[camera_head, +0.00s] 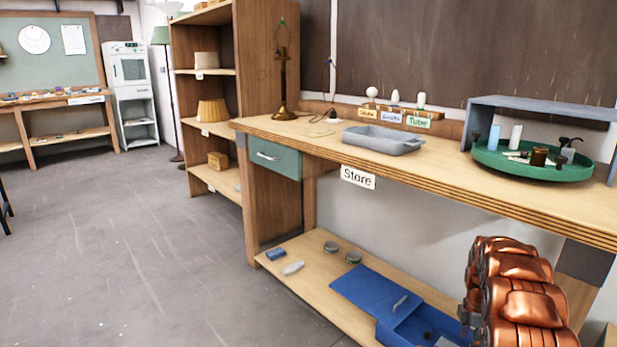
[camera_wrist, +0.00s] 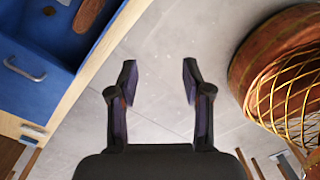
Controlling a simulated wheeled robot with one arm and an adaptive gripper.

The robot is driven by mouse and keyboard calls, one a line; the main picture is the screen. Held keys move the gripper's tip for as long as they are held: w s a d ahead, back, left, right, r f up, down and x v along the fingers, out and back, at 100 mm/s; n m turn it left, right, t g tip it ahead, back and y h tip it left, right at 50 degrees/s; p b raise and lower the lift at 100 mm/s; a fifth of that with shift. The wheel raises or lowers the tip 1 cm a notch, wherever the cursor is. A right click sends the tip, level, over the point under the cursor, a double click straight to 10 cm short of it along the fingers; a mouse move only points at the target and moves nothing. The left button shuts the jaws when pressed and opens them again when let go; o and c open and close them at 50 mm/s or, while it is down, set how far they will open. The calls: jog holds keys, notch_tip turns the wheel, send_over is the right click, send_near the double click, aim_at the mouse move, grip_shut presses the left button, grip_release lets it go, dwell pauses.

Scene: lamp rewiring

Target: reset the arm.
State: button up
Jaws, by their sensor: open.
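My gripper (camera_wrist: 157,85) shows in the wrist view with its two dark fingers spread apart. Nothing is between them, only the grey floor beyond. A blue box (camera_wrist: 30,85) is at the left of the wrist view, on a pale wooden shelf. In the head view my copper-coloured arm (camera_head: 515,295) is at the lower right, in front of the bench. The gripper itself does not show in the head view.
The wooden bench (camera_head: 300,128) carries a brass lamp (camera_head: 283,75), a grey tray (camera_head: 383,140) and a green round tray (camera_head: 500,165). The blue box (camera_head: 400,305) is on the lower shelf. A round wooden object with gold wire (camera_wrist: 285,75) is right of the gripper. Floor at left is clear.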

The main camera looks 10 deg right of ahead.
jog(key=s+a+r+m+p, duration=0.4)
jog(key=a+r, duration=0.3)
jog(key=r, duration=0.4)
jog(key=s+a+r+m+p, duration=0.1)
jog(key=s+a+r+p, duration=0.5)
jog(key=r, duration=0.6)
jog(key=s+a+r+m+p, duration=0.2)
jog(key=a+r+m+p, duration=0.15)
jog(key=a+r, duration=0.6)
jog(key=s+a+r+m+p, duration=0.2)
jog(key=s+a+r+p, duration=0.2)
jog(key=s+r, duration=0.3)
jog(key=s+a+r+m+p, duration=0.3)
jog(key=s+a+r+p, duration=0.2)
jog(key=s, duration=0.6)
jog(key=s+a+r+m+g+p, duration=0.1)
jog(key=s+a+r+m+p, duration=0.1)
jog(key=s+a+r+p, duration=0.2)
jog(key=s+r+p, duration=0.3)
jog(key=s+r, duration=0.1)
jog(key=r, duration=0.1)
jog(key=shift+s+a+m, duration=0.3)
jog(key=shift+s+m, duration=0.05)
jog(key=shift+s, duration=0.05)
jog(key=shift+c, duration=0.4)
